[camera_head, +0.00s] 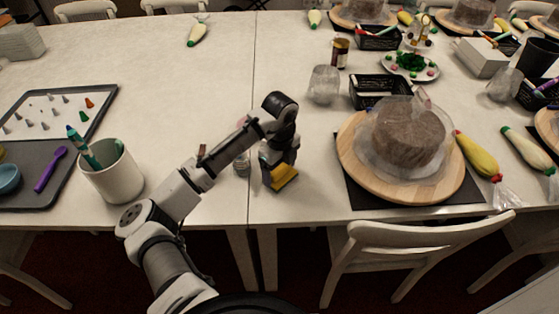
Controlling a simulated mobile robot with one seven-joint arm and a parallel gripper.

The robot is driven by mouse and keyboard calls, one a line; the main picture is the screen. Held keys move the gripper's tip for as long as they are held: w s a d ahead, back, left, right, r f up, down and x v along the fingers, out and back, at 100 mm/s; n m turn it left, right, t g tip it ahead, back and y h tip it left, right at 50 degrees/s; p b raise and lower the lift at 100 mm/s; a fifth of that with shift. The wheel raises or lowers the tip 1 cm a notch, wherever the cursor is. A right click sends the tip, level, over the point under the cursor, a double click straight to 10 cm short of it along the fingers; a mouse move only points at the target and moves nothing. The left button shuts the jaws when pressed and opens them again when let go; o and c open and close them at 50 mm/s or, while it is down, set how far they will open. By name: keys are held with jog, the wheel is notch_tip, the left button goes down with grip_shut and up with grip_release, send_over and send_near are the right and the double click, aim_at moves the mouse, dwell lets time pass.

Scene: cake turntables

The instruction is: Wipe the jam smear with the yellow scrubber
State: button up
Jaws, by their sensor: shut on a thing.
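My gripper (279,165) is shut on the yellow scrubber (284,178) near the front edge of the table, just right of the seam between two tabletops. The scrubber is tilted, with its yellow face toward the camera. I cannot tell whether it touches the tabletop. No jam smear can be made out; the gripper and arm hide part of the table around the scrubber.
A small jar (242,166) stands just left of the gripper. A white cup with tools (118,178) and a grey tray (25,203) are at left. A wooden turntable (351,150) with a wrapped cake is at right. A clear plastic cup (323,84) stands behind. A chair (385,237) is in front.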

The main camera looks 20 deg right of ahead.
jog(key=shift+s+a+f, duration=0.1)
jog(key=shift+s+a, duration=0.1)
jog(key=shift+s, duration=0.55)
jog(key=shift+s+a, duration=0.2)
jog(key=shift+s, duration=0.5)
jog(key=shift+s+a+f, duration=0.1)
jog(key=shift+s+a, duration=0.1)
jog(key=shift+s, duration=0.55)
jog(key=shift+r, duration=0.15)
jog(key=shift+r+p, duration=2.4)
jog(key=shift+r, duration=0.55)
jog(key=shift+w, duration=0.1)
notch_tip(320, 180, up, 3)
jog(key=shift+p, duration=1.15)
jog(key=shift+w+a, duration=0.1)
